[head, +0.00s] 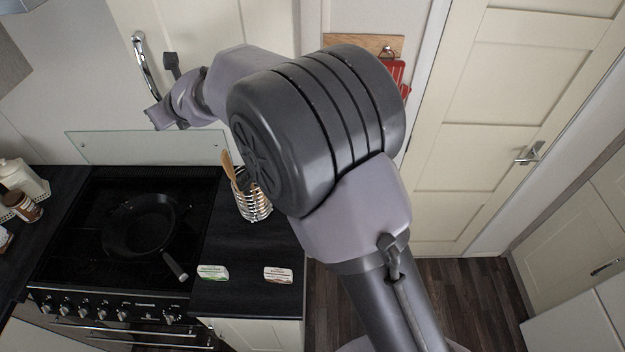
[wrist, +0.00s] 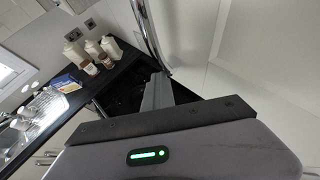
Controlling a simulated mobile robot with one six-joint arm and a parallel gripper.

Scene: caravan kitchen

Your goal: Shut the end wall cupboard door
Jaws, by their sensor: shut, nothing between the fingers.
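The end wall cupboard door (head: 205,25) is a cream panel at the top of the head view, with a curved chrome handle (head: 146,66) near its left edge. My arm hides part of the door, and I cannot tell how far it stands open. My gripper (head: 156,117) is shut and empty, just below the handle's lower end. In the wrist view the door (wrist: 185,30) fills the upper middle and the handle (wrist: 147,36) rises just beyond my gripper (wrist: 158,92). I cannot tell whether the gripper touches the door.
A black hob with a frying pan (head: 141,224) lies below my gripper. A wire utensil holder (head: 252,196) stands on the dark worktop (head: 240,296) beside two small labelled packs. White canisters (head: 22,178) stand at the left. A cream room door (head: 500,100) is at the right.

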